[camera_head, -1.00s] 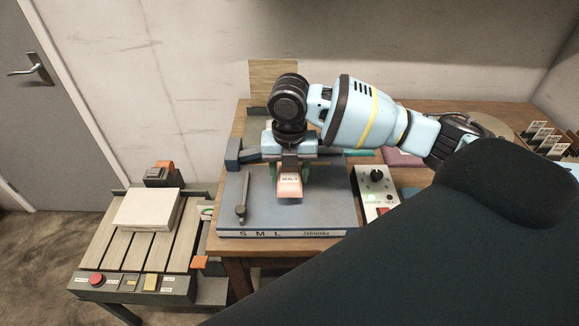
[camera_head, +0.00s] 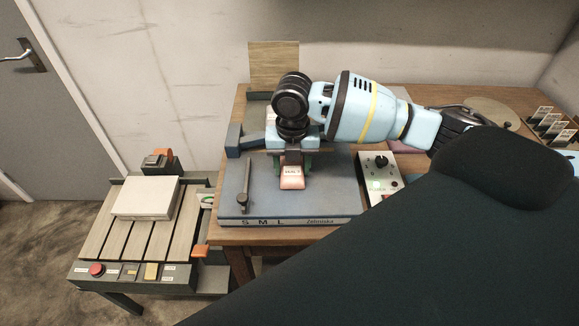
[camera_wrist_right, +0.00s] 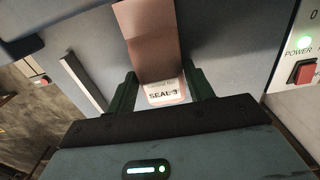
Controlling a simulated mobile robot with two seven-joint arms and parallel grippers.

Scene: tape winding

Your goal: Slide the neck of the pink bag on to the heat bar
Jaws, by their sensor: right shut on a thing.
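My right gripper (camera_head: 293,165) points down over the grey-blue sealer (camera_head: 330,200) on the wooden bench. Its green fingers are shut on the pink bag (camera_head: 292,182), which hangs above or against the sealer's top. In the right wrist view the bag (camera_wrist_right: 150,40) lies between the fingers (camera_wrist_right: 163,84), with a white label reading "SEAL 3" near the gripper body. The dark bar at the sealer's back, perhaps the heat bar (camera_head: 234,140), is mostly hidden behind my gripper. I cannot tell whether the bag's neck touches it. My left gripper is not in view.
A control box (camera_head: 380,172) with a knob and lit green lamp stands right of the sealer. A slatted stand (camera_head: 100,235) carrying a white block (camera_head: 147,198) is at the left. My dark arm hides the bench's front right.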

